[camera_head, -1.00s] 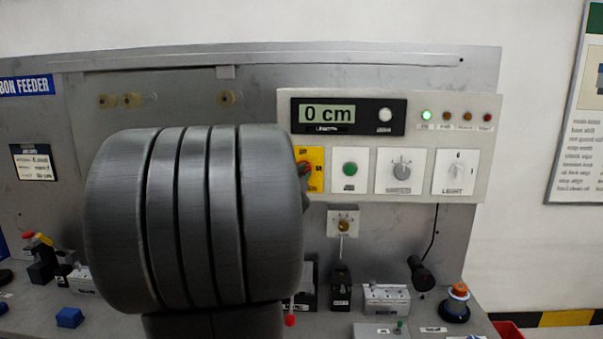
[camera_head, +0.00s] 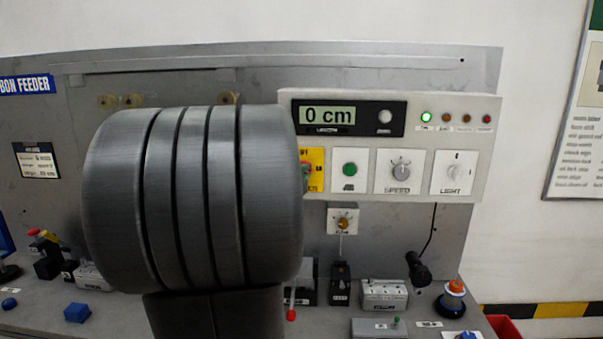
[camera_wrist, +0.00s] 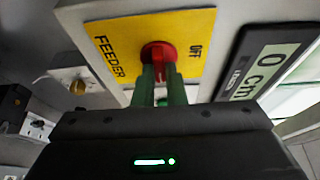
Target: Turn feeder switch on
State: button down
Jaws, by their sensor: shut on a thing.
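The feeder switch is a red rotary knob (camera_wrist: 160,56) on a yellow plate (camera_wrist: 188,24) lettered FEEDER and OFF in the wrist view. My gripper (camera_wrist: 160,78) has green fingertips shut on the knob's handle, in front of the plate. The knob's exact angle is hard to tell because the fingers cover part of it. In the head view my arm hides most of the yellow plate (camera_head: 315,158), and only its right strip shows, with a little red and green at its edge.
The length display (camera_head: 327,115) reads 0 cm, and a green lamp (camera_head: 427,117) is lit. A green button (camera_head: 350,169), speed knob (camera_head: 401,170) and light switch (camera_head: 458,172) sit to the right. A small knob box (camera_head: 342,220) hangs below the panel.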

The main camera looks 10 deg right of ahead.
jog(key=c, duration=1.5)
grip_release()
jog(key=b+v, duration=0.1)
jog(key=v, duration=1.2)
jog(key=shift+s+a+b, duration=0.25)
jog(key=shift+a+b, duration=0.05)
jog(key=shift+w+d, duration=0.1)
jog(key=p+x, duration=0.1)
jog(key=x, duration=1.2)
jog(key=shift+w+d+p, duration=0.2)
jog(key=shift+p, duration=0.1)
